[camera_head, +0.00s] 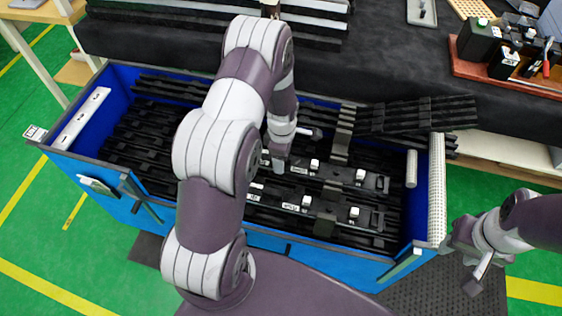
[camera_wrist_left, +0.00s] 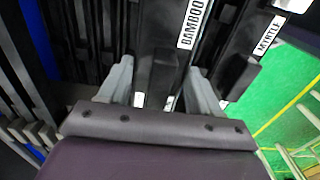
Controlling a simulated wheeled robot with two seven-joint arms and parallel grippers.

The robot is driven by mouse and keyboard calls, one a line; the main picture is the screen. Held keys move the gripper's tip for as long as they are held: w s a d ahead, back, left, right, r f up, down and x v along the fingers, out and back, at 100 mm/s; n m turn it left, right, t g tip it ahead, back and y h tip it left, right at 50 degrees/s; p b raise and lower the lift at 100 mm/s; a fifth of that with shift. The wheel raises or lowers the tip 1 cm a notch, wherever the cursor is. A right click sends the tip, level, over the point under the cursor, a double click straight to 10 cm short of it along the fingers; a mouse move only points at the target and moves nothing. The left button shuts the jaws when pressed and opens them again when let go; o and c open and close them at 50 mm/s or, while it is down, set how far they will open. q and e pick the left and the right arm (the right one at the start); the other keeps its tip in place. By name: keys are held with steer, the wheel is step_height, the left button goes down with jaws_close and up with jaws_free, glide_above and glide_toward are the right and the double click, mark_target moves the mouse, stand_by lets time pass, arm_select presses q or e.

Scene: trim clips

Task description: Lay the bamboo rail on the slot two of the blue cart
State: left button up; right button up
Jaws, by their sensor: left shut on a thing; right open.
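The bamboo rail (camera_wrist_left: 163,55) is a long black bar with a white "BAMBOO" label in the left wrist view. My left gripper (camera_wrist_left: 163,92) is shut on it, one finger on each side. In the head view my left gripper (camera_head: 277,160) reaches down into the blue cart (camera_head: 345,268), partly hidden by my arm. The cart is a long open blue box with many black rails lying lengthwise inside. I cannot make out which slot is slot two. My right gripper (camera_head: 476,272) is open and empty, outside the cart's right end.
Another black rail (camera_wrist_left: 238,75), beside a "MYRTLE" label, lies next to the bamboo rail. More black rails (camera_head: 420,115) lie across the cart's back right rim. A dark bench (camera_head: 380,65) stands behind, with a red tray (camera_head: 505,75) of tools at right. Green floor surrounds the cart.

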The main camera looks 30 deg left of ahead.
arm_select(q)
steer(key=shift+s+d+f, duration=0.1)
steer(key=shift+d+f, duration=0.1)
steer(key=shift+f, duration=1)
steer(key=shift+f, duration=0.1)
steer(key=o, duration=1.3)
steer(key=shift+m, duration=0.3)
step_height(320, 180, up, 12)
steer(key=shift+s+d+r, duration=0.15)
steer(key=shift+r, duration=0.1)
steer(key=s+d+r+m, duration=0.2)
steer(key=s+r+m, duration=0.1)
steer(key=m, duration=0.3)
steer(key=s+d+r+m+t, duration=0.1)
steer(key=s+d+r+m, duration=0.2)
steer(key=s+m, duration=0.3)
steer(key=s+d+r+m, duration=0.2)
steer(key=s+r+m, duration=0.1)
steer(key=m, duration=0.5)
steer(key=shift+s+d, duration=0.4)
steer(key=shift+s, duration=0.35)
